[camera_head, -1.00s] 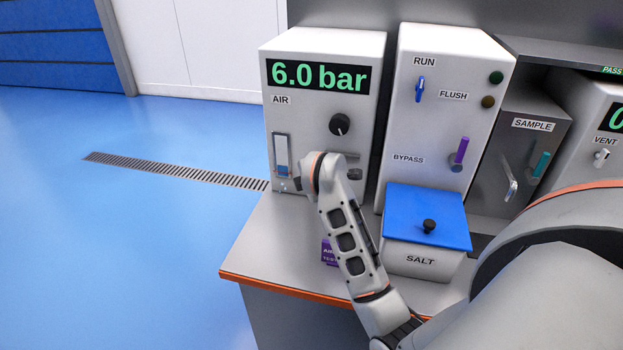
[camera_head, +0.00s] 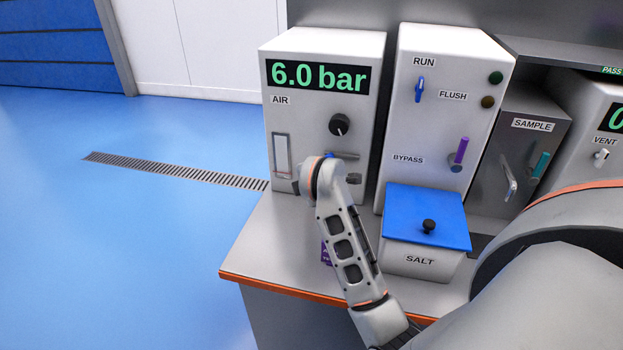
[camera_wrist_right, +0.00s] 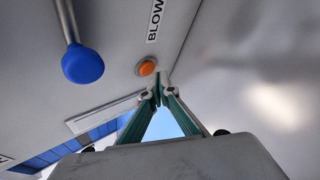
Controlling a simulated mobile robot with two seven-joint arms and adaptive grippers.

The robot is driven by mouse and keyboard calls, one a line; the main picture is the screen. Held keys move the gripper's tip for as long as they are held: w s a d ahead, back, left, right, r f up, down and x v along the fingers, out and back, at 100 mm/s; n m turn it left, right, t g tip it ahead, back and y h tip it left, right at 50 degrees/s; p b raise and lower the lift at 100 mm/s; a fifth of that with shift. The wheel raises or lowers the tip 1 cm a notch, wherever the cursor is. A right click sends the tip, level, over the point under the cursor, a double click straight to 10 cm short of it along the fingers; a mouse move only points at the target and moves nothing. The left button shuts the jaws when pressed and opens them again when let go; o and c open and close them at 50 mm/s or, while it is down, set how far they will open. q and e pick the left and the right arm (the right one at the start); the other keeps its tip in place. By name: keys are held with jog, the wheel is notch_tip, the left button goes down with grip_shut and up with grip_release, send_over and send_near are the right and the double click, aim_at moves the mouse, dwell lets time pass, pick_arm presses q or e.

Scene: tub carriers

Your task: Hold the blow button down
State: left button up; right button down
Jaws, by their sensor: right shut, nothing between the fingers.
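The orange blow button (camera_wrist_right: 147,67) sits on the grey face of the air unit (camera_head: 316,55), just below the BLOW label (camera_wrist_right: 155,20). In the right wrist view my right gripper (camera_wrist_right: 158,88) is shut and empty. Its tips converge close to the button, slightly below and to the right of it in the picture. I cannot tell whether they touch it. In the head view my right wrist hides the button and the fingers. The air unit's display (camera_head: 318,77) reads 6.0 bar. My left gripper is not in view.
A blue-tipped lever (camera_wrist_right: 82,63) hangs left of the button. A black knob (camera_head: 339,125) and a narrow window (camera_head: 281,156) are on the air unit. A blue-lidded salt box (camera_head: 424,262) stands right of my forearm, near the RUN/FLUSH cabinet (camera_head: 440,120).

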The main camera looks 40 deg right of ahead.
jog(key=shift+a, duration=0.15)
jog(key=shift+s+a, duration=1.7)
jog(key=shift+a, duration=0.25)
